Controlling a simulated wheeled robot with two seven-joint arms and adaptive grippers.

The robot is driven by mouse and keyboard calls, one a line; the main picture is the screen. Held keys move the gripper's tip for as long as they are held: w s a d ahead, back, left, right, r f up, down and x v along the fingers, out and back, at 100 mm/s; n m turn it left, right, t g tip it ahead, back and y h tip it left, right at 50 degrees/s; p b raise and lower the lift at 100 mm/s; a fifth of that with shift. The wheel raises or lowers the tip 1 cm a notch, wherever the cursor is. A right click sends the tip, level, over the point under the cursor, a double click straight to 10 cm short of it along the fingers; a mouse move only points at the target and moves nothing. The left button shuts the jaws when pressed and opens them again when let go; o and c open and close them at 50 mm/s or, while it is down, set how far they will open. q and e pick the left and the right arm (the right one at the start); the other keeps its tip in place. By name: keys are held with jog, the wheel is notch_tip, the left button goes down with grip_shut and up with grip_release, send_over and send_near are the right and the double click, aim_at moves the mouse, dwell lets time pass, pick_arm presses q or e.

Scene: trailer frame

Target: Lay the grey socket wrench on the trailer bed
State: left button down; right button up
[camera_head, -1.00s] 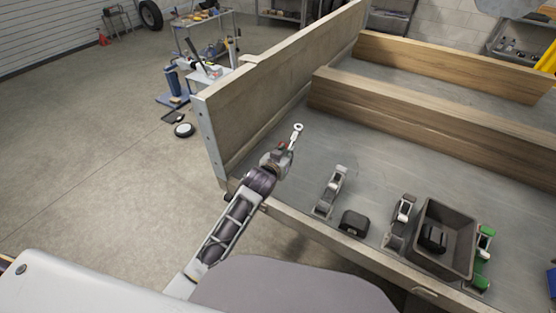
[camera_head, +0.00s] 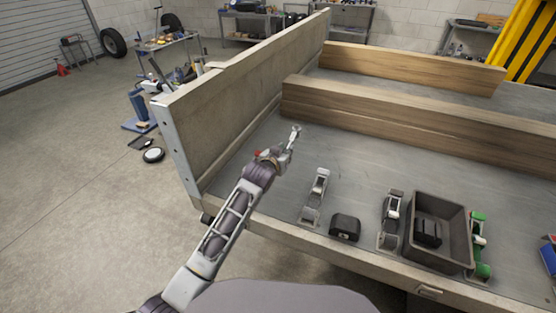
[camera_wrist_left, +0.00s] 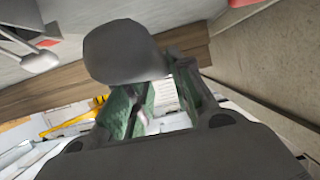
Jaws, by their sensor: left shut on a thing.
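The grey socket wrench (camera_head: 295,132) is in my left gripper (camera_head: 286,150), over the left part of the trailer bed. Its ring end points away from me, toward the wooden beam. My left gripper is shut on its near end. I cannot tell whether the wrench touches the bed. In the left wrist view the gripper fingers (camera_wrist_left: 150,100) show close up, with a thin grey piece between them. The trailer bed (camera_head: 370,180) is a grey metal surface. My right gripper is not in view.
On the bed's front part stand a grey clamp-like tool (camera_head: 315,195), a black block (camera_head: 345,227), another such tool (camera_head: 390,220), a dark bin (camera_head: 412,250) and a green-ended tool (camera_head: 480,245). A side board (camera_head: 240,95) bounds the left; a wooden beam (camera_head: 400,115) lies behind. Bed between is clear.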

pick_arm(q)
jog(key=shift+w+d+f+h+b, duration=0.2)
jog(key=shift+w+d+h+b, duration=0.1)
jog(key=shift+w+d+b, duration=0.45)
jog(key=shift+w+d, duration=0.2)
jog(key=shift+d, duration=0.05)
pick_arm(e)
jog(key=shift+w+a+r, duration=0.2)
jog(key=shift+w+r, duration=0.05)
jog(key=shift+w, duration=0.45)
pick_arm(q)
jog(key=shift+r, duration=0.1)
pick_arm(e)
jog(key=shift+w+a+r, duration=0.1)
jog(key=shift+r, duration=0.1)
pick_arm(q)
jog(key=shift+f+b, duration=2.15)
jog(key=shift+b, duration=0.45)
jog(key=shift+f+b, duration=1.15)
jog(key=shift+b, duration=0.2)
jog(key=shift+f, duration=0.25)
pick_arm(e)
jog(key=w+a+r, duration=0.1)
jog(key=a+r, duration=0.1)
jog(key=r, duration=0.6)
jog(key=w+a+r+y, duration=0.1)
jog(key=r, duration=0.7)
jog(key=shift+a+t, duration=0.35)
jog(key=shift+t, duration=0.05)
